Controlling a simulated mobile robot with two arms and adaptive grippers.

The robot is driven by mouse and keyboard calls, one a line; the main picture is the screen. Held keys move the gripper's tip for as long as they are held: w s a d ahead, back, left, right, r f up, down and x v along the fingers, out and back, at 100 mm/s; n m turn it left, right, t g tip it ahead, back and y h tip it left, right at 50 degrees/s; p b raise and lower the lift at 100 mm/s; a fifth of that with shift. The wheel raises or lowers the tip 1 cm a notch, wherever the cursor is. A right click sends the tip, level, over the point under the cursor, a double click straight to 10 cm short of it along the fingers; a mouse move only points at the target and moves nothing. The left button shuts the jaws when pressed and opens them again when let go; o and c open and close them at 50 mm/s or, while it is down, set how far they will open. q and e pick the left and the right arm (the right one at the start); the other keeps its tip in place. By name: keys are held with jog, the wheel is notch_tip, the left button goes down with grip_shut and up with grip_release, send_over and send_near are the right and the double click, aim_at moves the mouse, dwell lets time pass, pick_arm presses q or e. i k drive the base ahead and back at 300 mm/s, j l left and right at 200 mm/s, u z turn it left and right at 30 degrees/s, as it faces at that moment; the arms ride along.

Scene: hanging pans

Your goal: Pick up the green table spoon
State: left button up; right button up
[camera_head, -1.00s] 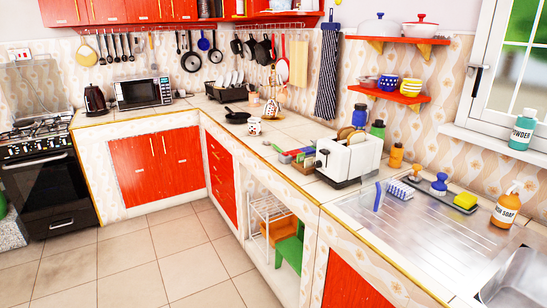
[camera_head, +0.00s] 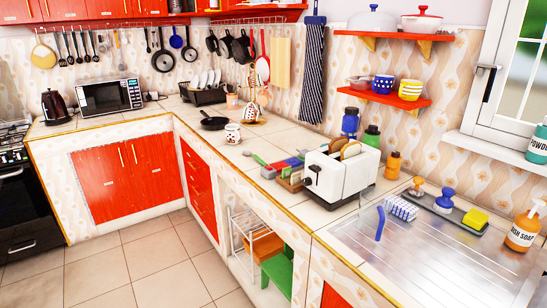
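A small green utensil (camera_head: 259,160), which looks like the green spoon, lies on the counter left of the white toaster. Its handle end points toward the blue and red items beside it, and its exact outline is too small to make out. Neither of my grippers is in view.
The white toaster (camera_head: 341,177) with bread in it stands right of the green utensil. A patterned mug (camera_head: 232,134) and a black pan (camera_head: 214,122) stand farther back. A blue-lidded jar (camera_head: 350,122) is behind the toaster. Floor (camera_head: 160,265) in front of the cabinets is clear.

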aim_at(245, 152)
jog(key=i+j+z, duration=0.35)
jog(key=z, duration=0.15)
jog(key=i+j+z, duration=0.25)
jog(key=j+z, duration=0.2)
jog(key=j, duration=0.1)
